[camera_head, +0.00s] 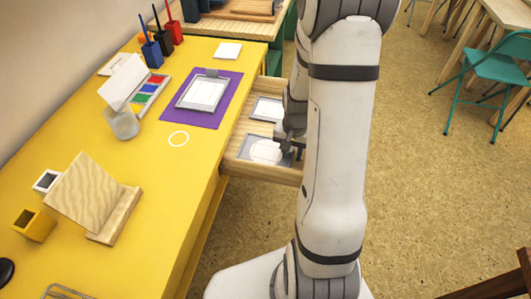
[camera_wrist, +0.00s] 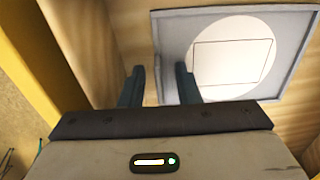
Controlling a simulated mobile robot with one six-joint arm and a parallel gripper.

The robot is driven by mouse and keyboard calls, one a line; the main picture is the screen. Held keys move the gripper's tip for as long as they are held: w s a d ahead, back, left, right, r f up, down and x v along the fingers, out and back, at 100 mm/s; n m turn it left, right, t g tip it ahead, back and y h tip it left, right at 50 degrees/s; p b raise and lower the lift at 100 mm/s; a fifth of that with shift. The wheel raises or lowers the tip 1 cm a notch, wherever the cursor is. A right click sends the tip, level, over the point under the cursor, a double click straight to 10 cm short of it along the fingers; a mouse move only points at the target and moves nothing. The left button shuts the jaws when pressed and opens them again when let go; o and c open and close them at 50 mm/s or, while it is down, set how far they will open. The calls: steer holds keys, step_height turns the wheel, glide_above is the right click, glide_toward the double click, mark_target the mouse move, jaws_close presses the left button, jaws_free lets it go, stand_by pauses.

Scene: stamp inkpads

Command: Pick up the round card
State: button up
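The round card (camera_wrist: 235,48) is a white disc with a thin rectangle drawn on it. It lies in a shallow grey square tray (camera_wrist: 172,22) inside an open wooden drawer. In the head view the round card (camera_head: 266,151) is in the nearer tray, partly behind my gripper. My gripper (camera_wrist: 161,84) is open, its two dark fingers apart with nothing seen between them.
A second grey tray (camera_head: 266,108) lies farther back in the drawer. The drawer walls surround the trays.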

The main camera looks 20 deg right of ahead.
jaws_close()
stand_by(0.3)
